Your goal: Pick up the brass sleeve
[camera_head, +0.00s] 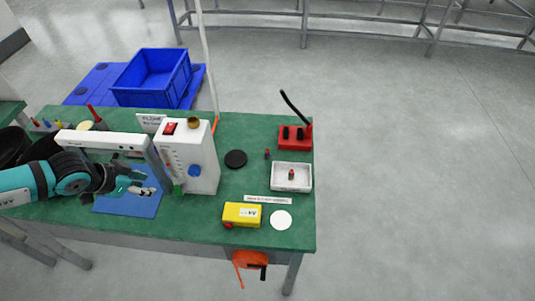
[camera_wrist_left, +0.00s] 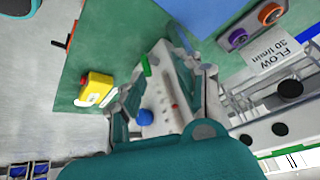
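A brass-coloured round piece (camera_head: 193,123), which looks like the brass sleeve, sits on top of the upright white box (camera_head: 203,160). I cannot make it out in the left wrist view. My left gripper (camera_head: 142,190) is over the blue mat (camera_head: 130,206), left of the white box and lower in the picture than the brass piece. In the left wrist view its two fingers (camera_wrist_left: 165,88) stand apart, with the white box's face (camera_wrist_left: 172,100) showing beyond them. Nothing is seen held between them. My right gripper is not in view.
The green table (camera_head: 235,205) also holds a yellow box (camera_head: 242,214), a white disc (camera_head: 280,220), a black disc (camera_head: 236,159), a white tray (camera_head: 291,187) and a red block (camera_head: 293,144). A blue crate (camera_head: 153,78) stands behind the table.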

